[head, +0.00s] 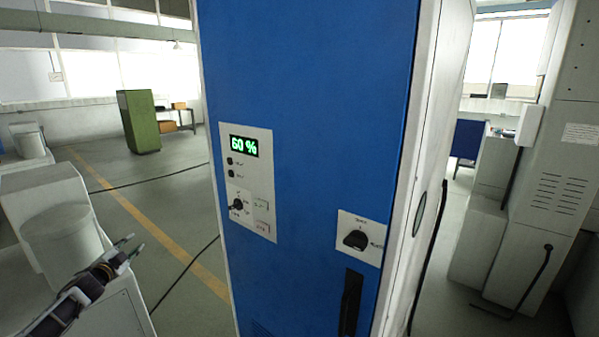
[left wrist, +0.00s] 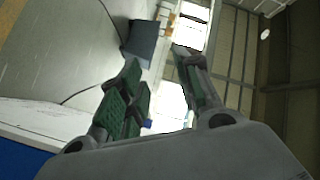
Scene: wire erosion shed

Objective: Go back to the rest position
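My left gripper (head: 131,246) is at the lower left of the head view, to the left of the blue cabinet and apart from it. Its fingers are spread, with nothing between them. The left wrist view also shows the left gripper (left wrist: 160,75) with its green-padded fingers apart and empty. My right gripper is in neither view. The blue cabinet (head: 310,60) fills the middle of the head view. It carries a panel (head: 250,215) with a green display (head: 244,146) reading 60 %, a rotary switch (head: 357,240) and a black handle (head: 350,303).
Pale grey machine housings (head: 50,200) stand at the left, close to my left arm. A green cabinet (head: 139,122) stands farther back. Tall grey cabinets (head: 545,190) stand at the right. Dark cables cross the floor (head: 185,215), which is otherwise open beside the yellow line.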

